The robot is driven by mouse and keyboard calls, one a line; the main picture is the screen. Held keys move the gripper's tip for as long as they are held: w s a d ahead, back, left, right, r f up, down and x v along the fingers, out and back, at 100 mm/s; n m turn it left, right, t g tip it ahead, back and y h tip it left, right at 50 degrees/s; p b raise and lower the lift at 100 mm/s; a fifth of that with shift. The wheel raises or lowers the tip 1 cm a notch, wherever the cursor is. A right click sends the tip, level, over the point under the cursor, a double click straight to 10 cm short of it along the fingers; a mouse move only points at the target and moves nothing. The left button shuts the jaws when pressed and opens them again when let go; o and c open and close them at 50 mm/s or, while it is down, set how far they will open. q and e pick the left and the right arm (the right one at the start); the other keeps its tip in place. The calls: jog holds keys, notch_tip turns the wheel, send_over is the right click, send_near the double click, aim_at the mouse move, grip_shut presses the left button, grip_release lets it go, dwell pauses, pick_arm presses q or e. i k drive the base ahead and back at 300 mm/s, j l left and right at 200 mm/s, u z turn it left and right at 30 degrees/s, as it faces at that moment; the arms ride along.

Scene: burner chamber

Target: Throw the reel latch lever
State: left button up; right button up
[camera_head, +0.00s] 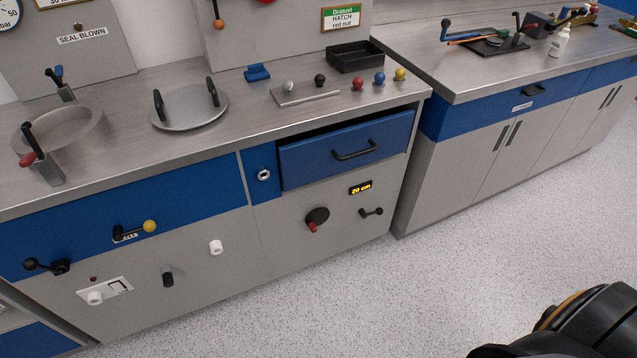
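No label that I can read says reel latch. On the grey cabinet front, a small black lever (371,212) sits under the drawer, just right of a round black crank disc (317,216) with a red handle. A lever with a yellow ball (135,230) is on the blue panel further left; a black knobbed lever (46,266) is at far left. I cannot tell for certain which is the reel latch lever. Neither gripper shows; nothing touches these controls.
The blue drawer (345,150) stands slightly open above the display. White knobs (216,247) and a black handle (168,276) project from the front. A lid (189,106) and a black tray (355,57) are on the counter. The speckled floor (400,290) before the cabinet is clear.

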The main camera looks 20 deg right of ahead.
aim_at(380, 211)
jog(key=z, duration=1.15)
